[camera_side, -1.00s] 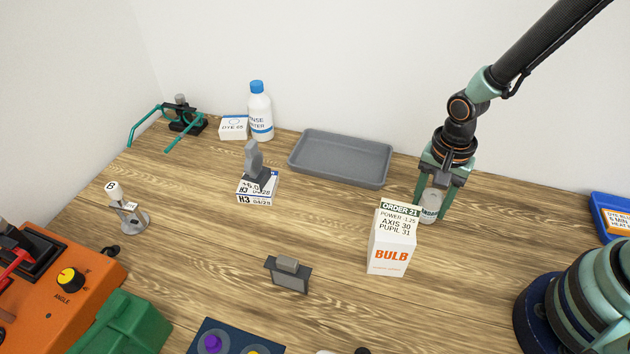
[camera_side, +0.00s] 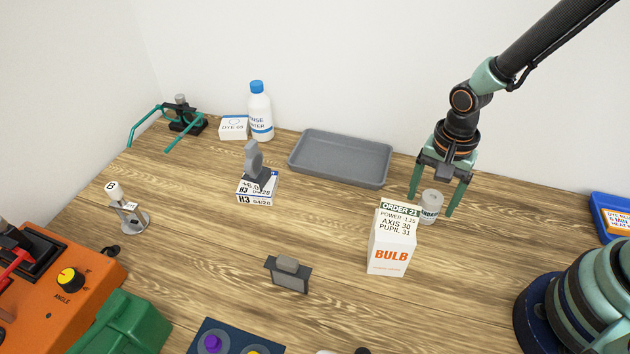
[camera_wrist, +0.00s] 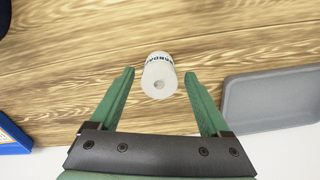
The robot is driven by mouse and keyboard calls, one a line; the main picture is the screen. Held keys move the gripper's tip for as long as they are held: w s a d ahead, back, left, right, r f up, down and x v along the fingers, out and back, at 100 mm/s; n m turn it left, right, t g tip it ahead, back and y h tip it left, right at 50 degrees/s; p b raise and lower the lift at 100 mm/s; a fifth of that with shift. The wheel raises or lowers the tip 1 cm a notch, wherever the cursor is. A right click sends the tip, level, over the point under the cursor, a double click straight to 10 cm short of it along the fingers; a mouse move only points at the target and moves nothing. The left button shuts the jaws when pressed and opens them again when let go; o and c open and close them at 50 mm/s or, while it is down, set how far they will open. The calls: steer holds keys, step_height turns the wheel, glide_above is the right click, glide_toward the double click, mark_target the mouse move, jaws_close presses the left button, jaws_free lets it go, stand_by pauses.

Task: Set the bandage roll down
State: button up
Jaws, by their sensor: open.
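The white bandage roll (camera_side: 431,207) stands upright on the wooden table, just behind the white bulb box (camera_side: 391,241). Its lower left part is close to the box's top corner in the side view. My gripper (camera_side: 432,205) is open, its two green fingers spread on either side of the roll and apart from it. In the wrist view the roll (camera_wrist: 159,76) sits beyond and between the open fingertips (camera_wrist: 159,72), with gaps on both sides.
A grey tray (camera_side: 341,151) lies to the left of my gripper. A blue tray (camera_side: 607,207) is at the right edge. The table between the boxes and the bulb box is clear.

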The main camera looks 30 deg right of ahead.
step_height(320, 180, up, 11)
step_height(320, 180, up, 10)
steer(key=n+t, duration=0.5)
steer(key=n, duration=0.5)
glide_above(433, 196)
steer(key=d, duration=0.5)
steer(key=shift+s+d+r+n+t, duration=0.3)
steer(key=shift+s+r+n, duration=0.3)
steer(key=shift+n, duration=0.4)
steer(key=shift+f, duration=0.1)
